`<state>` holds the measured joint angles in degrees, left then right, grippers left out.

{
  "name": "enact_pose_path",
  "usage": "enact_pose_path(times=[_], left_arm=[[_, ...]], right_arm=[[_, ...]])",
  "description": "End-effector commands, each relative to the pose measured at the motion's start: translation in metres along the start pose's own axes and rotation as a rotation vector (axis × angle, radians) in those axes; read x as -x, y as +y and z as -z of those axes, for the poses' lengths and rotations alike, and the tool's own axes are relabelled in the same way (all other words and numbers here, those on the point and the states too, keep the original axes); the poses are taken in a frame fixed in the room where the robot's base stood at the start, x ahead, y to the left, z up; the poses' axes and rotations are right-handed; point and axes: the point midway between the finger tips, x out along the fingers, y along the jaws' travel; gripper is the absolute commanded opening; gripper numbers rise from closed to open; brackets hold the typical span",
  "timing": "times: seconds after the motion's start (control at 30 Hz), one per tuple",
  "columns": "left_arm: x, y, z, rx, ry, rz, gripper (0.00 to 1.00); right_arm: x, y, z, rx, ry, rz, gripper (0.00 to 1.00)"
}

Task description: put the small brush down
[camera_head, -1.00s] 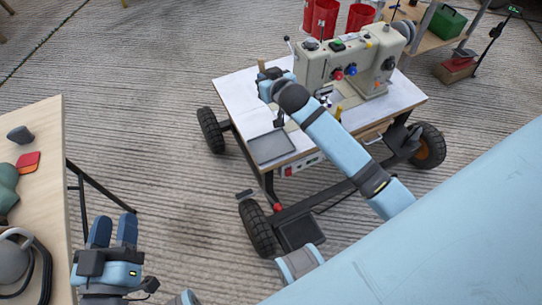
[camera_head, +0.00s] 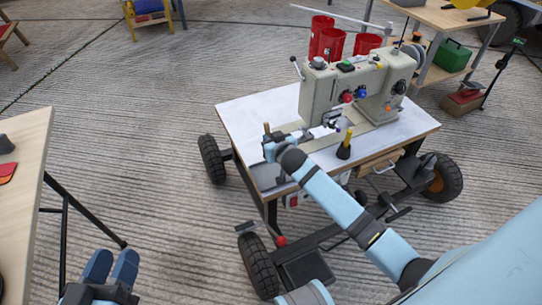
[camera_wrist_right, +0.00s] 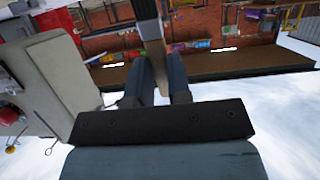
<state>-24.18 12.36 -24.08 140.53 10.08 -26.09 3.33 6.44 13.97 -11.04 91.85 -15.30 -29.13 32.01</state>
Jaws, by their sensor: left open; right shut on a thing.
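A small brush with a tan handle (camera_wrist_right: 156,62) is held between the fingers of my right gripper (camera_wrist_right: 160,85) in the right wrist view; its far end looks dark. In the head view my right gripper (camera_head: 274,143) is over the left front part of the white sewing table (camera_head: 240,118). The tan handle (camera_head: 267,129) sticks up beside it. I cannot tell whether the brush touches the table. My left gripper (camera_head: 111,266) is open and empty at the lower left, beside the wooden table.
A sewing machine (camera_head: 330,88) stands at the back of the wheeled table. A black-and-yellow upright item (camera_head: 344,146) stands right of my gripper. A grey tray (camera_head: 266,180) is partly hidden by my arm. Red bins (camera_head: 331,42) stand behind. A wooden table (camera_head: 22,190) is at left.

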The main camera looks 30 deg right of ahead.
Motion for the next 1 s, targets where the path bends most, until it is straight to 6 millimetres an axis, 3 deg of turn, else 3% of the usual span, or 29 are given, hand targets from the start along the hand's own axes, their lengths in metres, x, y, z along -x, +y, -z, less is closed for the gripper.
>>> enact_pose_path(times=[0.17,0.4,0.8,0.83,0.9,0.93,1.0], left_arm=[[0.0,-0.001,-0.009,0.0,-0.025,-0.003,0.43],[-0.003,-0.007,-0.024,-0.034,-0.056,-0.01,0.43],[-0.003,-0.007,-0.023,-0.043,-0.057,-0.01,0.43],[-0.003,-0.007,-0.022,-0.044,-0.056,-0.01,0.43],[-0.003,-0.007,-0.022,-0.044,-0.056,-0.01,0.43],[-0.003,-0.007,-0.022,-0.044,-0.056,-0.01,0.43],[-0.003,-0.007,-0.022,-0.044,-0.056,-0.01,0.43]], right_arm=[[-0.004,0.0,-0.011,0.0,0.001,0.001,0.0],[-0.016,-0.001,-0.045,0.0,0.001,0.001,0.0],[-0.017,-0.001,-0.049,-0.001,0.001,0.0,0.0],[-0.018,0.0,-0.049,0.0,0.001,0.0,0.2],[-0.017,0.0,-0.048,0.0,0.001,0.0,0.36],[-0.017,0.0,-0.048,0.0,0.001,0.0,0.43],[-0.017,0.0,-0.048,0.0,0.001,0.0,0.43]])
